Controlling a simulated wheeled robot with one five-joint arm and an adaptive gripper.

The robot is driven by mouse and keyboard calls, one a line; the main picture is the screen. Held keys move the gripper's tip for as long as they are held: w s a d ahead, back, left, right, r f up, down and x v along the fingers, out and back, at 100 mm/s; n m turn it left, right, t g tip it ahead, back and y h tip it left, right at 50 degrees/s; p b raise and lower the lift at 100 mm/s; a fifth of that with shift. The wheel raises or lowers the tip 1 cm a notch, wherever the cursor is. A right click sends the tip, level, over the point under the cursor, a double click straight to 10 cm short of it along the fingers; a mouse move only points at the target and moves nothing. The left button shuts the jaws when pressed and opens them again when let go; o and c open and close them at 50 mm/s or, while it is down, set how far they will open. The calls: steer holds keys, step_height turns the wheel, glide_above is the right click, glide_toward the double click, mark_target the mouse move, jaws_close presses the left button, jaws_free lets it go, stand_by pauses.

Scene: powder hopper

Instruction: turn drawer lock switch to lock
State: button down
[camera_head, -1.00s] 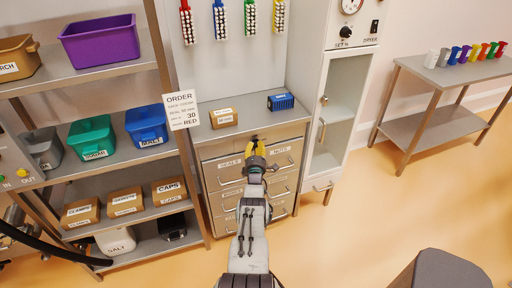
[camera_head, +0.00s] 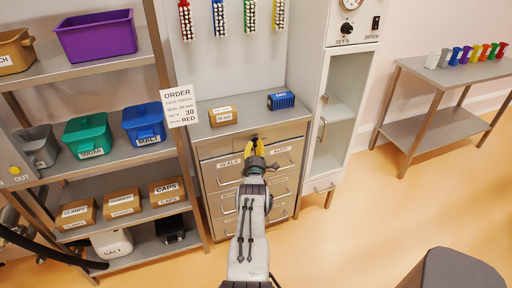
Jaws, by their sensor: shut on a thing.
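The drawer cabinet (camera_head: 208,150) stands in the middle, with labelled drawers below a grey top. The drawer lock switch (camera_head: 255,137) is a small dark part at the top middle of the cabinet front, largely hidden by my gripper. My gripper (camera_head: 254,145) has yellow fingers at that spot, shut around the switch. Which way the switch points cannot be made out. The drawers look closed.
A small brown box (camera_head: 223,117) and a blue box (camera_head: 281,101) sit on the cabinet top. A shelf rack with bins (camera_head: 86,135) stands left. A white dryer cabinet (camera_head: 326,187) stands right. A dark grey block (camera_head: 452,272) is at lower right.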

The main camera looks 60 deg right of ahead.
steer(key=c, duration=1)
jaws_free()
steer(key=shift+w, duration=0.1)
steer(key=shift+a, duration=0.1)
steer(key=shift+v, duration=5.9)
steer(key=shift+c, duration=0.3)
